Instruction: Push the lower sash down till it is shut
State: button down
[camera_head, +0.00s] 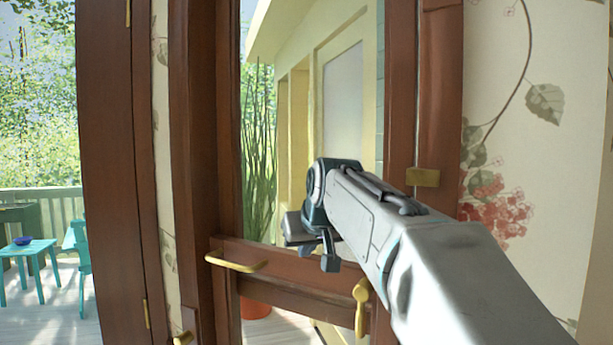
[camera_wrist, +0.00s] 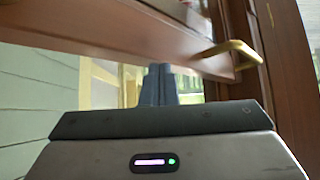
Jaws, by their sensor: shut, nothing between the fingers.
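The lower sash's brown wooden rail (camera_head: 285,268) crosses the window in the head view, with a brass pull handle (camera_head: 235,262) at its left. Below the rail, the outside shows through, and the sill is out of frame. My gripper (camera_head: 328,258) is shut and empty, with its fingers at the right part of the rail's upper edge. In the wrist view, the shut fingers (camera_wrist: 158,70) overlap the edge of the rail (camera_wrist: 150,28), and the brass handle (camera_wrist: 235,50) is to their right. I cannot tell whether the fingers touch the rail.
A brass latch (camera_head: 361,305) is near the rail's right end. A brass block (camera_head: 422,177) sits on the right jamb (camera_head: 440,110). The left jamb (camera_head: 195,150) bounds the window. A brown door-like frame (camera_head: 120,170) stands further left. My arm covers the lower right.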

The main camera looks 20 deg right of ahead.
notch_tip(320, 180, down, 13)
jog(key=b, duration=0.8)
jog(key=shift+r+p, duration=0.4)
notch_tip(320, 180, up, 4)
jog(key=p, duration=0.3)
jog(key=shift+r, duration=0.2)
jog(key=v, duration=1)
jog(key=s+a+f+g+p, duration=0.2)
jog(key=s+f+g+p, duration=0.1)
jog(key=s+f, duration=0.6)
jog(key=s+a+f+g+p, duration=0.1)
jog(key=s+f+g+p, duration=0.2)
jog(key=s+f, duration=0.6)
notch_tip(320, 180, down, 6)
jog(key=shift+s+a+f+p, duration=0.15)
jog(key=shift+a+p, duration=0.25)
jog(key=shift+p, duration=0.85)
